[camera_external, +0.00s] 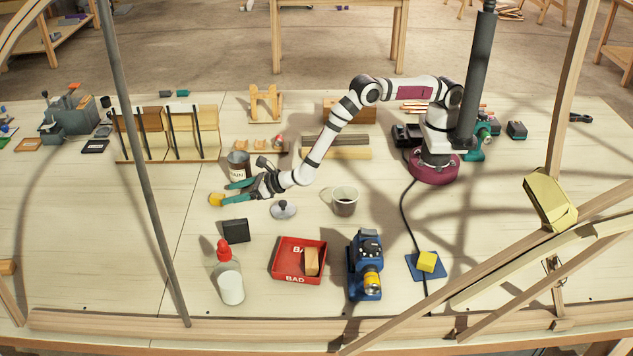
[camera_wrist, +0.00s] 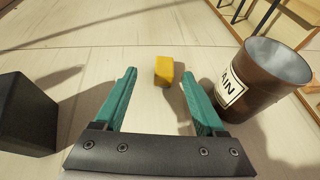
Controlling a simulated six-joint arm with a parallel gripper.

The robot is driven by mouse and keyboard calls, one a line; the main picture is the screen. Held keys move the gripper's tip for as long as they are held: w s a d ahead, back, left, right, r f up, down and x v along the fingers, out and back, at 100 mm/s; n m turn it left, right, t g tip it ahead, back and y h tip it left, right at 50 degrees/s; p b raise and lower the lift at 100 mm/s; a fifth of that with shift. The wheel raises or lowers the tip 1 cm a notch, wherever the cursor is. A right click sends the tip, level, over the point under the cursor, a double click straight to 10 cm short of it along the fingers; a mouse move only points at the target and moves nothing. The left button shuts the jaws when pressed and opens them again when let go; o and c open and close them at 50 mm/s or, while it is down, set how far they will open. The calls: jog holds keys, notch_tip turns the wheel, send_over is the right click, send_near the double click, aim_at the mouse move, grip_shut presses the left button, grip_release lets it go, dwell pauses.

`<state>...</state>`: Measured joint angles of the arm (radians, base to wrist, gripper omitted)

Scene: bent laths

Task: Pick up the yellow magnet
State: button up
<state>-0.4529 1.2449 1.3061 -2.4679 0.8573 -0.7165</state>
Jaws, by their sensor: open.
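A small yellow block (camera_external: 216,199), which looks like the yellow magnet, lies on the pale wooden table just past my fingertips. In the wrist view the yellow block (camera_wrist: 164,70) shows between and slightly beyond the two teal fingertips, a little nearer the right one. My gripper (camera_external: 229,192) is open and empty, reaching left and low over the table. I cannot tell its exact height. A second yellow block (camera_external: 427,262) sits on a blue square plate at the front right, far from my gripper.
A brown can with a label (camera_wrist: 261,78) stands close to the right finger in the wrist view. A black box (camera_external: 236,230) stands on the other side. A grey lidded knob (camera_external: 284,209), a cup (camera_external: 345,201) and a red tray (camera_external: 287,271) are nearby. The table left of the block is clear.

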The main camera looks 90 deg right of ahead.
aim_at(220, 196)
jog(key=x, duration=0.5)
jog(key=shift+s+d+f, duration=0.1)
jog(key=shift+d+f, duration=0.15)
jog(key=shift+d, duration=0.05)
grip_shut()
